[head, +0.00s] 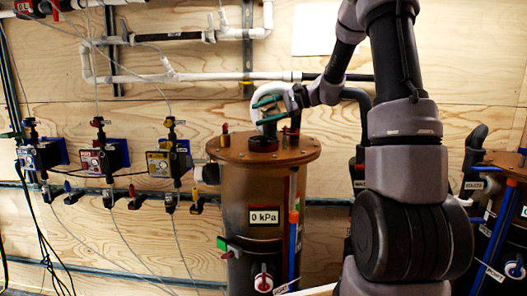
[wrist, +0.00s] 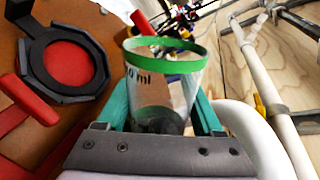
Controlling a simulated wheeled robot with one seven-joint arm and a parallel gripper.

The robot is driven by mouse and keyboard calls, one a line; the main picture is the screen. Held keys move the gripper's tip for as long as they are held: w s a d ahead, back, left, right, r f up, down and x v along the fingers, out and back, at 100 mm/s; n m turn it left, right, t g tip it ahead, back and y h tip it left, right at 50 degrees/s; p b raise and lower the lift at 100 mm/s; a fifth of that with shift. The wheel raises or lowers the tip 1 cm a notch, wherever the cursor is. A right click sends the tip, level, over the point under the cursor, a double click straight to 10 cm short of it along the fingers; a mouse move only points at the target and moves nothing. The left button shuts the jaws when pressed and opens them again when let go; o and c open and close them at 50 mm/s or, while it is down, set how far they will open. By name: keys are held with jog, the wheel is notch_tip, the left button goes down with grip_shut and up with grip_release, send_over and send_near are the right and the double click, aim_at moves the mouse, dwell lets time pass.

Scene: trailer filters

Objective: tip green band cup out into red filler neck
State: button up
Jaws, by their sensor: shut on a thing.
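The green band cup (wrist: 178,85) is clear with a green rim and a printed ml mark, and stands between my gripper's teal fingers in the wrist view. A dark patch shows low in the cup; I cannot tell whether it is contents. My gripper (head: 263,105) is shut on the cup above the brown tank lid in the head view, where the cup itself is hard to make out. The red filler neck (wrist: 72,65), a red disc inside a black ring, lies to the left of the cup in the wrist view. It also shows in the head view (head: 263,143), just below my gripper.
The tank lid (head: 300,151) carries small fittings and a red handle (wrist: 16,97). A white pipe (wrist: 250,140) passes close to the right of my gripper. Several coloured valve units (head: 100,160) hang on the wooden wall at left. Another tank (head: 505,165) stands at right.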

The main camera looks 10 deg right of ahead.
aim_at(268, 108)
jog(key=shift+r+m+g+y+b, duration=0.25)
jog(key=shift+m+y, duration=0.1)
jog(key=shift+m, duration=0.25)
jog(key=shift+r+m+g+y+b, duration=0.15)
jog(key=shift+m+g+y, duration=0.15)
jog(key=shift+m, duration=0.3)
jog(key=m, duration=0.1)
jog(key=w+d+m+y+b, duration=0.1)
jog(key=m, duration=0.1)
jog(key=w+m+g+y, duration=0.1)
jog(key=shift+w+d+r+m+y, duration=0.2)
jog(key=shift+d+r+m+y, duration=0.05)
jog(key=shift+d+r+m, duration=0.05)
jog(key=shift+w+d+r+m+y+b, duration=0.1)
jog(key=shift+w+r+m+y+b, duration=0.15)
jog(key=shift+r+m, duration=0.2)
jog(key=shift+w+d+r+m+y+b, duration=0.1)
jog(key=shift+r+m+y+b, duration=0.1)
jog(key=shift+r+m, duration=0.25)
jog(key=shift+r, duration=2.35)
